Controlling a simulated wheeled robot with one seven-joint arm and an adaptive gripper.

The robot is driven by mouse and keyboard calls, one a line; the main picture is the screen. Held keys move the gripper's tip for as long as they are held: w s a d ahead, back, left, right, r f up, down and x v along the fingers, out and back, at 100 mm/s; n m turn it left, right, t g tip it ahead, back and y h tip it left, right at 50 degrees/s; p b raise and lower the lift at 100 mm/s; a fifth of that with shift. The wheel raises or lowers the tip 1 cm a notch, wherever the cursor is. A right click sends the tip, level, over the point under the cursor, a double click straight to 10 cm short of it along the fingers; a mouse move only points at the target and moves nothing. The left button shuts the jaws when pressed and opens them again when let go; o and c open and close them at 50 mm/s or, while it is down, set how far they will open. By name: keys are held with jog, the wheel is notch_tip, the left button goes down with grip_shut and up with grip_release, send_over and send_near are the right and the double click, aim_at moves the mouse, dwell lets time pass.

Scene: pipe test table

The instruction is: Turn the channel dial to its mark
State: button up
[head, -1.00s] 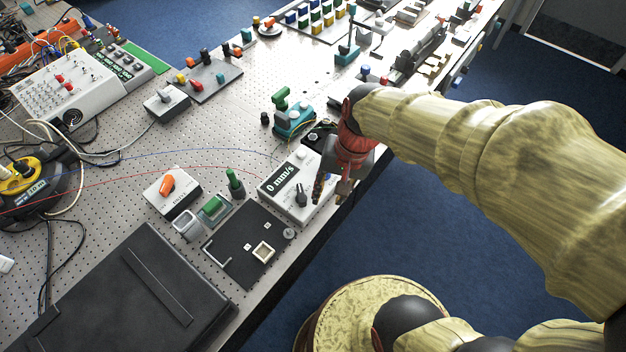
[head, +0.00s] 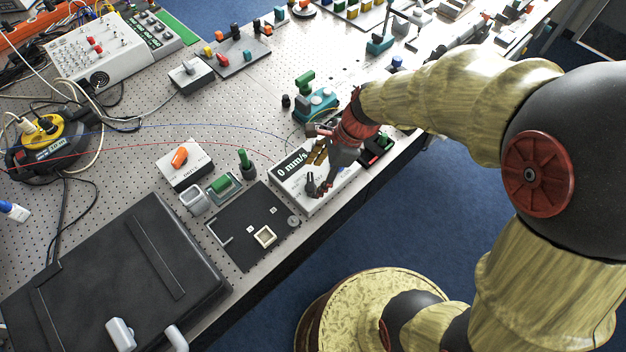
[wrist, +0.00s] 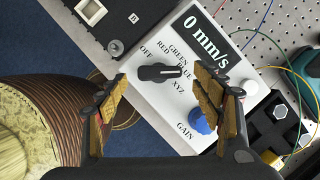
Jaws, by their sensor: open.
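The channel dial (wrist: 160,72) is a black pointer knob on the white meter box (wrist: 150,95), and it also shows in the head view (head: 310,182). Around it are the labels OFF, RED, GREEN, BLUE and XYZ. In the wrist view its white line is on the right end, toward BLUE. My gripper (wrist: 159,77) is open, with one finger to each side of the dial in the wrist view and no visible contact. In the head view my gripper (head: 320,171) is over the box, close to the dial. The exact height gap cannot be told.
A blue GAIN knob (wrist: 202,121) sits close to the right finger. The display (wrist: 207,38) reads 0 mm/s. A black plate (head: 245,235) lies left of the box. A teal device with a green knob (head: 305,82) stands behind. The table's front edge is close.

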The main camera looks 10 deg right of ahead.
aim_at(311, 185)
jog(key=shift+b+x, duration=0.3)
jog(key=shift+x, duration=1.05)
jog(key=shift+c, duration=0.9)
jog(key=c, duration=1)
